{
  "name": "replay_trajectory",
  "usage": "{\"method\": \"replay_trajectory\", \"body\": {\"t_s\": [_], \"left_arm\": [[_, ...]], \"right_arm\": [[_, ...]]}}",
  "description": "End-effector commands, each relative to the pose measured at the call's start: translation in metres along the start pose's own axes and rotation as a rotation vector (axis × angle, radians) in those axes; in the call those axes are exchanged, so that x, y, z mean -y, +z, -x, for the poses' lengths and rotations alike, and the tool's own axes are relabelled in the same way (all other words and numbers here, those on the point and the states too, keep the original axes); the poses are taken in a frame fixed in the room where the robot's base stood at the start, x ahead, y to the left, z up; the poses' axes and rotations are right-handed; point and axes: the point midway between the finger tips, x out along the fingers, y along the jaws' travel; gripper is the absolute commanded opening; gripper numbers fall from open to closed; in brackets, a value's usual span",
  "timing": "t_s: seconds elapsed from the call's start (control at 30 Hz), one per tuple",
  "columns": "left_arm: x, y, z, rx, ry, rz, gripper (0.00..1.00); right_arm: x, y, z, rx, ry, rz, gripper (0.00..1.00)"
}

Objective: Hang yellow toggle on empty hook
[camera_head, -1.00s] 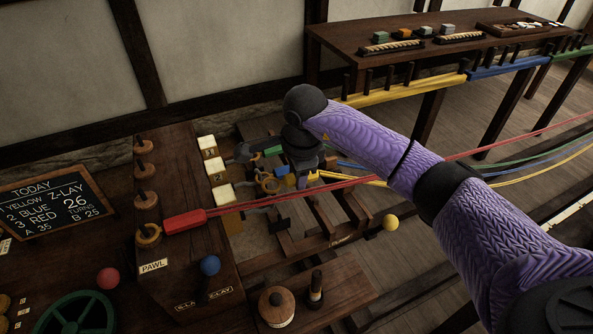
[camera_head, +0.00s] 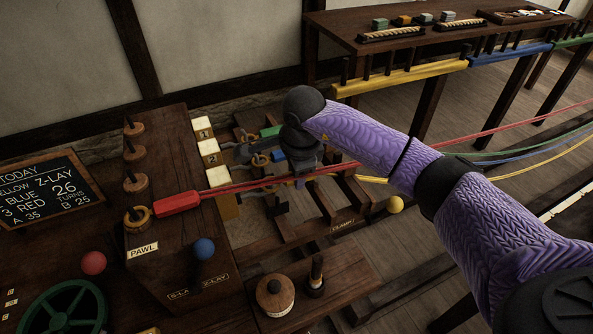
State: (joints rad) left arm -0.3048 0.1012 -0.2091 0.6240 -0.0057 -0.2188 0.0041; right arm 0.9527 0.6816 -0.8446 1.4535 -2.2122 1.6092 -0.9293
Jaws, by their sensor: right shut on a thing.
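My right gripper (camera_head: 303,168) hangs fingers-down over the hook area, with my purple arm reaching in from the right. It is shut; its fingertips and what they hold are mostly hidden by the wrist and the red yarn. Yellow yarn (camera_head: 371,179) runs from close to the gripper to the right; I cannot make out the yellow toggle itself. A blue toggle (camera_head: 278,156) and a green toggle (camera_head: 269,131) lie left of the gripper, near metal hooks (camera_head: 259,160). A red toggle (camera_head: 177,203) sits at the wooden headstock. I cannot pick out the empty hook clearly. My left gripper is out of view.
Red yarn (camera_head: 253,184) stretches across just below my gripper. Numbered white blocks (camera_head: 211,152) stand left of the hooks. A rack table (camera_head: 345,34) stands behind.

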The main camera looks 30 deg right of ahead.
Motion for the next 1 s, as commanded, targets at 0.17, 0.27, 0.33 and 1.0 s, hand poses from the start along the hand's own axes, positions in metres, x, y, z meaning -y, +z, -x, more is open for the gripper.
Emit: {"method": "replay_trajectory", "body": {"t_s": [0.17, 0.27, 0.33, 1.0], "left_arm": [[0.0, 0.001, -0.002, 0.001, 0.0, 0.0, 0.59], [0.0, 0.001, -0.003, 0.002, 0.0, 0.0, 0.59], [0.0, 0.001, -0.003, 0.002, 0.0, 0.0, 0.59], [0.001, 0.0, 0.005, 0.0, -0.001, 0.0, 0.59]], "right_arm": [[0.0, 0.0, -0.003, 0.0, -0.001, 0.0, 0.0], [-0.001, 0.0, -0.004, -0.001, -0.001, 0.0, 0.0], [-0.001, 0.0, -0.004, 0.0, -0.001, 0.0, 0.0], [0.001, 0.0, 0.006, 0.0, -0.001, 0.0, 0.78]]}}
